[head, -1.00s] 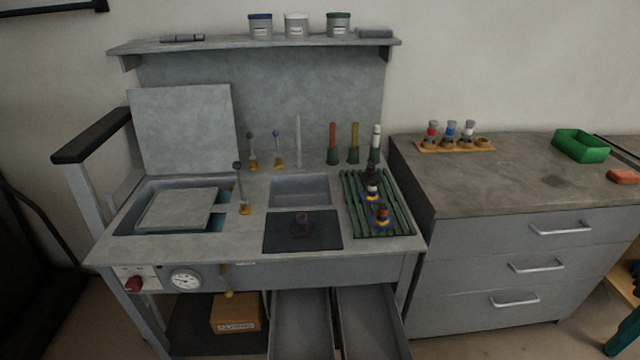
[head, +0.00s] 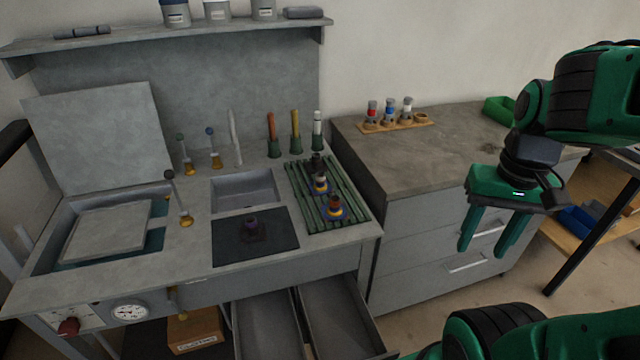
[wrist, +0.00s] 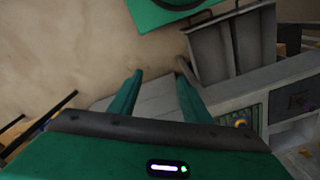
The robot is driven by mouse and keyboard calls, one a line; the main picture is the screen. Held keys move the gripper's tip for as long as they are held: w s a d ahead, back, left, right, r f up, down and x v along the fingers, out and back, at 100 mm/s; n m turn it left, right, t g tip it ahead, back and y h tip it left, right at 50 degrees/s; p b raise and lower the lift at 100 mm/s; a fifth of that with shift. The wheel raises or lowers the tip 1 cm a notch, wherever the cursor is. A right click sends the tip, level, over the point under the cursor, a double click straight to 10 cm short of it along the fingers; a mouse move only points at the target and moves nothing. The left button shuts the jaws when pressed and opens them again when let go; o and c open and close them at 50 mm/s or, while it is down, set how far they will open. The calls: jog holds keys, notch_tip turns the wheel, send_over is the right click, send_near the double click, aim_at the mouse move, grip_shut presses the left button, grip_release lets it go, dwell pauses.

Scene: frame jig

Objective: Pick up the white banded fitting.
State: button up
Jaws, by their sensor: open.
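A grey fitting with a white band (head: 407,109) stands upright at the right of the filled places on a small wooden holder (head: 398,125) on the right-hand counter. Red-banded (head: 372,113) and blue-banded (head: 389,110) fittings stand beside it. Another dark fitting with a whitish band (head: 320,184) sits on the green slatted rack. My gripper (head: 485,252) is open and empty, pointing down in front of the drawer cabinet, right of and nearer than the holder. The wrist view shows its spread fingers (wrist: 159,76) with nothing between them; no white-banded fitting is clear there.
A dark fitting (head: 253,229) stands on a black mat (head: 228,248). Two open drawers (head: 335,315) jut out below the bench. A green bin (head: 497,108) stands behind my arm. The counter's middle is clear.

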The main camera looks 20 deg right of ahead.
jog(key=w+a+n+t, duration=0.3)
jog(key=w+a+n, duration=0.3)
jog(key=w, duration=0.6)
jog(key=n+t+y, duration=0.4)
jog(key=n+y, duration=0.2)
send_near(311, 182)
jog(key=s, duration=0.3)
jog(key=s+a+r, duration=0.1)
jog(key=s, duration=0.2)
jog(key=s+a+r, duration=0.1)
jog(key=s, duration=0.2)
jog(key=shift+a, duration=0.1)
jog(key=w+d+t, duration=0.1)
jog(key=w, duration=0.1)
jog(key=w+d+f+t, duration=0.1)
jog(key=w, duration=0.1)
jog(key=w+t, duration=0.1)
jog(key=w, duration=0.1)
jog(key=shift+w+d+f+n+y, duration=0.15)
jog(key=shift+w+d+n+y, duration=0.15)
jog(key=shift+d+n+y, duration=0.1)
jog(key=x, duration=1)
jog(key=shift+w+a+f, duration=0.15)
jog(key=shift+w, duration=0.15)
grip_shut()
